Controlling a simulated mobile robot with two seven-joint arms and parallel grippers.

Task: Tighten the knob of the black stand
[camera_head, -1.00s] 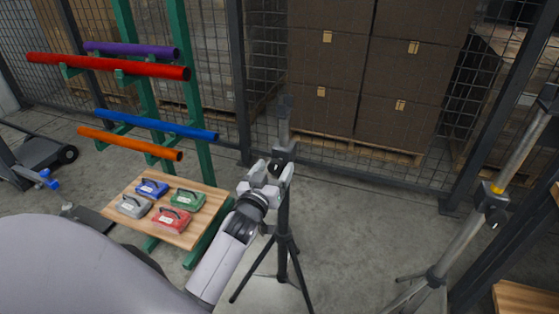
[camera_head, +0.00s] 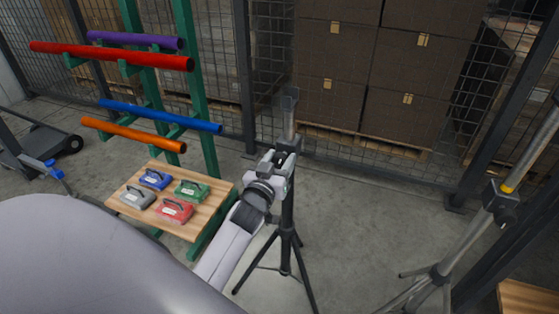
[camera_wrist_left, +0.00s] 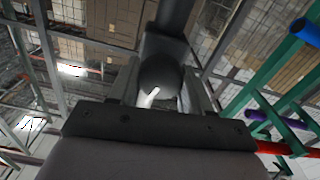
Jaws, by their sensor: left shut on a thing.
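The black stand (camera_head: 288,215) is an upright tripod with splayed legs on the concrete floor and a grey upper tube. My left gripper (camera_head: 282,163) is at its collar, in front of the post. In the left wrist view the dark round knob (camera_wrist_left: 160,82), with a white mark on it, sits between the two fingers of my left gripper (camera_wrist_left: 158,95), and the gripper is shut on it. In the head view the knob is mostly hidden by the gripper. My right gripper does not show.
A silver stand (camera_head: 440,268) with its own dark knob stands at the right. A small wooden table (camera_head: 180,228) with several coloured cases is at the left, below a green rack (camera_head: 192,80) holding coloured tubes. Stacked boxes (camera_head: 330,100) and a mesh fence are behind.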

